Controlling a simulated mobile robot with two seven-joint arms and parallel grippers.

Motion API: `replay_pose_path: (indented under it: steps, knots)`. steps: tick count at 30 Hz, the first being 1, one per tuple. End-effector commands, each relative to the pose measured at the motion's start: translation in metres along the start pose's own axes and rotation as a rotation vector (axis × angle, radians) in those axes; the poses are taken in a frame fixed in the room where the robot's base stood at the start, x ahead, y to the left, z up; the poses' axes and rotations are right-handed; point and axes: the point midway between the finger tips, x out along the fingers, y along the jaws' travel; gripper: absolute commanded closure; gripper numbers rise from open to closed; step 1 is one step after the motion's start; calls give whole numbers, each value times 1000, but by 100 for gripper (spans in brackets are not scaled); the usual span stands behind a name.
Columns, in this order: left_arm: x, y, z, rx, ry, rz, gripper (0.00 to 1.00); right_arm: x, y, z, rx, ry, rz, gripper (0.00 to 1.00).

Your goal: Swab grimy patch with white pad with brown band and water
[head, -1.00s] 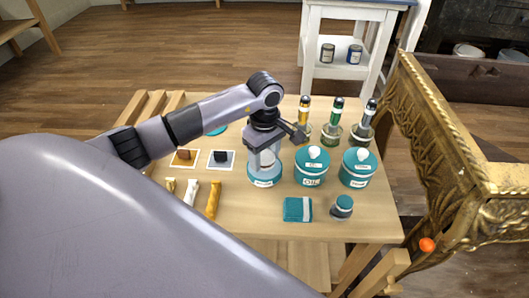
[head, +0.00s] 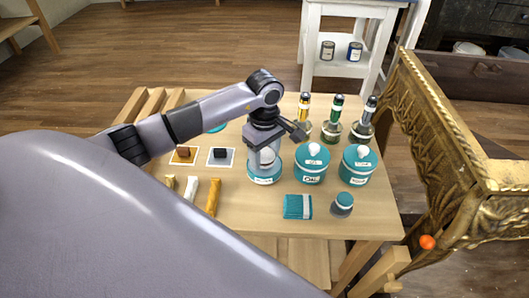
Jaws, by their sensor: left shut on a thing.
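My left gripper (head: 266,150) is over the leftmost teal-banded jar (head: 264,177), which has a white label too small to read surely. The gripper is shut on a pale thing, seemingly the white pad (head: 267,156), at the jar's mouth. The fingers partly hide it, and no brown band shows. I cannot tell whether the pad touches the liquid. The carved gilt console (head: 425,105) stands at the right. I cannot make out a grimy patch on its visible side. My right gripper is not in view.
Two teal jars with white tops, one labelled oil (head: 312,165), one at its right (head: 359,166), stand close by. Several bottles (head: 332,125) stand behind. A folded teal cloth (head: 297,207) and small teal pot (head: 342,204) are in front. Tubes (head: 213,197) lie left.

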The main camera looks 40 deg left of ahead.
Motion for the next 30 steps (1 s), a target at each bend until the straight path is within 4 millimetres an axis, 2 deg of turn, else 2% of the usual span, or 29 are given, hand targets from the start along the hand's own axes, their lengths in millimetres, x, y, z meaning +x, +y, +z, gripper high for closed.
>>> replay_pose_path:
  steps: [30]
  knots:
    - [7, 0, 0, 0, 1, 0, 69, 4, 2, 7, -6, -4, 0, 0]
